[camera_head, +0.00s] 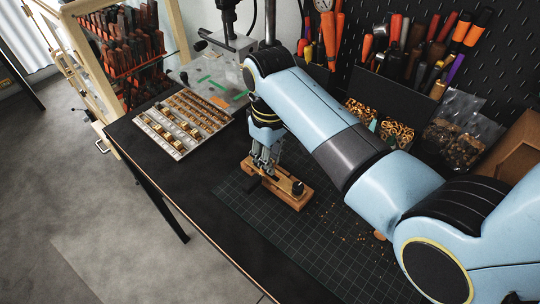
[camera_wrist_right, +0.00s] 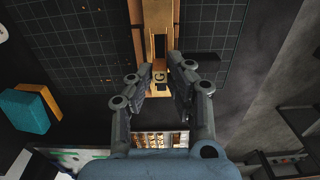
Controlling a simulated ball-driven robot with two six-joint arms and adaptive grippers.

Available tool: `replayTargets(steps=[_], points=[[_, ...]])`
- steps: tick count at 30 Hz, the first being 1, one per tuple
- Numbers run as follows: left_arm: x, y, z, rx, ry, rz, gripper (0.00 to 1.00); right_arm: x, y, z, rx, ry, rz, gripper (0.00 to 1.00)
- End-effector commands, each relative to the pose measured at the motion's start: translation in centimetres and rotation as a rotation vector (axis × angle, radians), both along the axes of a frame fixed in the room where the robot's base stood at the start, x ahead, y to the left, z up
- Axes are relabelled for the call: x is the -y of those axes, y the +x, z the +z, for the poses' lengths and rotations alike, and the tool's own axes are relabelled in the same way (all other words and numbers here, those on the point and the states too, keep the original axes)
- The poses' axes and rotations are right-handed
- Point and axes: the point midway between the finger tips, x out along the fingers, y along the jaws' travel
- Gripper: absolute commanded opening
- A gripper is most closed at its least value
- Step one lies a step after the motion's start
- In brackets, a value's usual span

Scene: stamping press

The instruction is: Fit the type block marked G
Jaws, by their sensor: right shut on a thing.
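I cannot tell whether the block touches the holder. A dark round knob (camera_head: 298,187) stands at the holder's other end. My left gripper is in neither view.
A tray of brass type (camera_head: 150,131) lies to the left, beside the stamping press (camera_head: 238,42). A gridded mat (camera_head: 275,232) is under the holder. Small parts bins (camera_head: 395,132) and a pegboard of tools stand behind. The bench front is clear.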

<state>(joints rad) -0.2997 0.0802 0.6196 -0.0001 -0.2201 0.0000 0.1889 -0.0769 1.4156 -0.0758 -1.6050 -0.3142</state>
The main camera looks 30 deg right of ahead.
Motion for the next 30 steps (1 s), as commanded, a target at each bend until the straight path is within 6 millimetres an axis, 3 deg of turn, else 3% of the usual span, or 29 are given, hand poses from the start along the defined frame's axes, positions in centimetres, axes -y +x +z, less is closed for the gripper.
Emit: replayTargets(steps=[30], points=[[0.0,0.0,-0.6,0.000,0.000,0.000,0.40,0.0,0.0,-1.2,0.000,0.000,0.000,0.00]])
